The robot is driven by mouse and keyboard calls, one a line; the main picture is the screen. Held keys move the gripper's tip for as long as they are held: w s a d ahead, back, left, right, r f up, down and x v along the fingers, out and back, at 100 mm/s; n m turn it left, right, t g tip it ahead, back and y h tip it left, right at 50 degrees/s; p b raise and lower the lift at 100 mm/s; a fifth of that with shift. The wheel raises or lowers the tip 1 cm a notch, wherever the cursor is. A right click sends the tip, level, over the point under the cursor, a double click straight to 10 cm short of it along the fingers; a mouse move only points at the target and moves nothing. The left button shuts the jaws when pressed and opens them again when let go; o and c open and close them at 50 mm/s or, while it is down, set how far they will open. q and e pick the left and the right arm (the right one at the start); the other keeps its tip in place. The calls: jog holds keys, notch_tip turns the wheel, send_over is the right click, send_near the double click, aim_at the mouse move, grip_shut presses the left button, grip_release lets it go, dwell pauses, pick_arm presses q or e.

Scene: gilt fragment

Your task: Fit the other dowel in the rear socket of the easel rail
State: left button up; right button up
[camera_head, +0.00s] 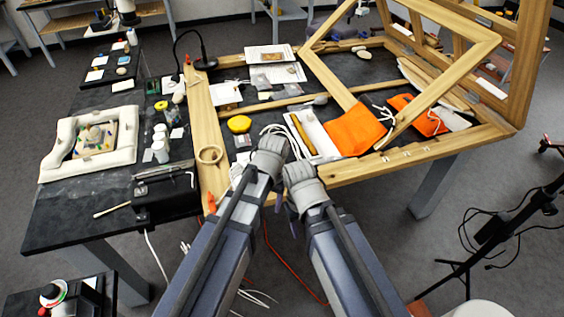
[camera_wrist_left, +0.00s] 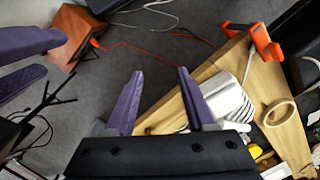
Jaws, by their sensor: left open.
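A wooden stick that looks like a dowel (camera_head: 303,135) lies along a white tray (camera_head: 318,137) on the bench. The light wooden front rail (camera_head: 365,169) of the easel frame runs along the bench edge; I cannot tell which opening is its rear socket. My left gripper (camera_head: 270,148) is just left of the tray, over the frame's front edge. In the left wrist view it (camera_wrist_left: 160,72) is open with nothing between its fingers. My right gripper (camera_head: 298,174) is beside it, near the tray's front end. Its fingers (camera_wrist_left: 55,56) show apart and empty at the left wrist view's upper left.
Orange cloth pouches (camera_head: 355,131) lie right of the tray, under a tilted wooden frame (camera_head: 340,88). A tripod stand (camera_head: 520,215) is at the right.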

pick_arm(q)
jog(key=shift+m+h, duration=0.5)
jog(key=shift+m, duration=0.1)
jog(key=w+d+f+b, duration=0.1)
jog(key=w, duration=0.9)
jog(key=w+d+f+b, duration=0.1)
jog(key=w+d, duration=0.1)
jog(key=w, duration=0.8)
jog(key=w+d+f+b, duration=0.1)
jog(key=w+f, duration=0.1)
jog(key=w, duration=0.9)
jog(key=shift+d+b, duration=0.25)
jog(key=shift+b, duration=0.05)
jog(key=f+b, duration=0.8)
jog(key=shift+a, duration=0.4)
jog(key=shift+r, duration=0.1)
jog(key=shift+c, duration=0.3)
grip_shut()
